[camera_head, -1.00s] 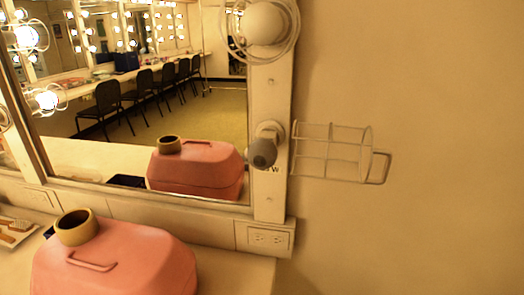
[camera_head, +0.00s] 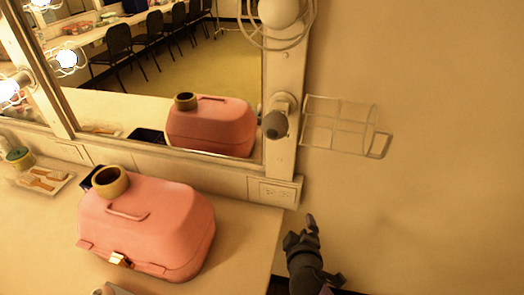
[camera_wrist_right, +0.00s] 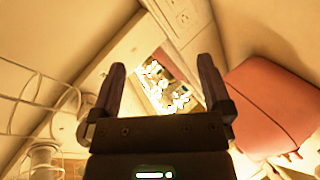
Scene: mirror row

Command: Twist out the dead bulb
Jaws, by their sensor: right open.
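The dark grey bulb (camera_head: 275,124) sits in a white socket (camera_head: 283,103) on the mirror's right frame post. Its wire cage (camera_head: 340,127) stands swung out to the right, leaving the bulb uncovered. My right gripper (camera_head: 308,224) is below and slightly right of the bulb, apart from it, beyond the counter's right edge. In the right wrist view its jaws (camera_wrist_right: 161,72) are open and empty. Cage wire (camera_wrist_right: 35,98) shows at the left there; I cannot clearly make out the grey bulb in that view. My left gripper is not in view.
A pink case (camera_head: 150,232) with a tape roll (camera_head: 111,182) on top stands on the counter (camera_head: 252,235). A caged bulb (camera_head: 280,12) is above. An outlet box (camera_head: 273,191) juts out below the post. The wall at right is clear.

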